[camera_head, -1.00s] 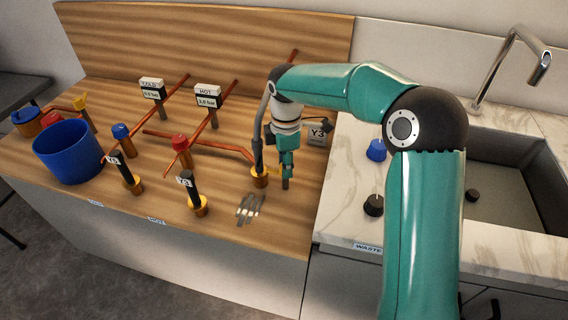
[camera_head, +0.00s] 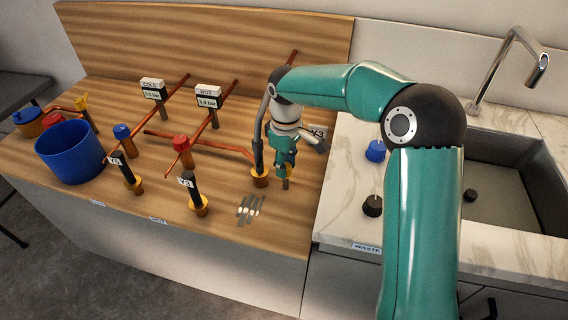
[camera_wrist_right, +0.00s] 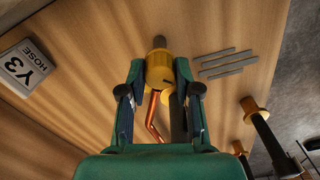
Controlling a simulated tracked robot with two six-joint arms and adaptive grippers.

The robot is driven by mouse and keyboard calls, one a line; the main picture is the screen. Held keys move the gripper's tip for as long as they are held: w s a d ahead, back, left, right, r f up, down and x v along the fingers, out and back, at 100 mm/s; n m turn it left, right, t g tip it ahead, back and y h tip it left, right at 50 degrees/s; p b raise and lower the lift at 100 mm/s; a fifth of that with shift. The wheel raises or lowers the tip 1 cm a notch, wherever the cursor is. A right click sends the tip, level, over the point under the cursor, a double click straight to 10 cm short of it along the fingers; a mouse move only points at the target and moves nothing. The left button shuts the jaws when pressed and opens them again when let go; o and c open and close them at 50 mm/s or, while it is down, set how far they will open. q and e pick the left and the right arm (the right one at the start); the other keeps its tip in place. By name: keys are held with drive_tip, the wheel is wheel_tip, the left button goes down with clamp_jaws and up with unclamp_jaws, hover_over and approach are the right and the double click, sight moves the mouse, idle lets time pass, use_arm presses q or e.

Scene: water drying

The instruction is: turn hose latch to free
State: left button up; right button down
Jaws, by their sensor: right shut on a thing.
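My right gripper (camera_head: 285,160) reaches down at the right end of the copper pipework. In the right wrist view its two fingers (camera_wrist_right: 160,80) are shut around a yellow latch piece (camera_wrist_right: 158,68) with a grey stub beyond it. A little yellow also shows by the fingertips in the head view (camera_head: 289,171). Just left of the gripper, a dark upright hose stands in a brass collar (camera_head: 260,180). The fingers hide part of the latch, so I cannot tell its exact angle. My left gripper is not in view.
The Y3 hose sign (camera_wrist_right: 30,68) stands nearby. Grey strips (camera_head: 249,208) lie on the wood in front. Two black stubs in brass collars (camera_head: 198,205), a red valve (camera_head: 181,144), a blue valve (camera_head: 122,132) and a blue bucket (camera_head: 70,152) are left. The sink (camera_head: 505,195) is right.

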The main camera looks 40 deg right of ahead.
drive_tip(key=m, duration=0.4)
drive_tip(key=shift+s+m, duration=0.1)
drive_tip(key=shift+m, duration=0.2)
drive_tip(key=m, duration=0.4)
drive_tip(key=shift+m, duration=0.3)
drive_tip(key=c, duration=0.8)
unclamp_jaws()
drive_tip(key=shift+r, duration=0.3)
wheel_tip(320, 180, up, 11)
drive_tip(key=shift+r, duration=0.15)
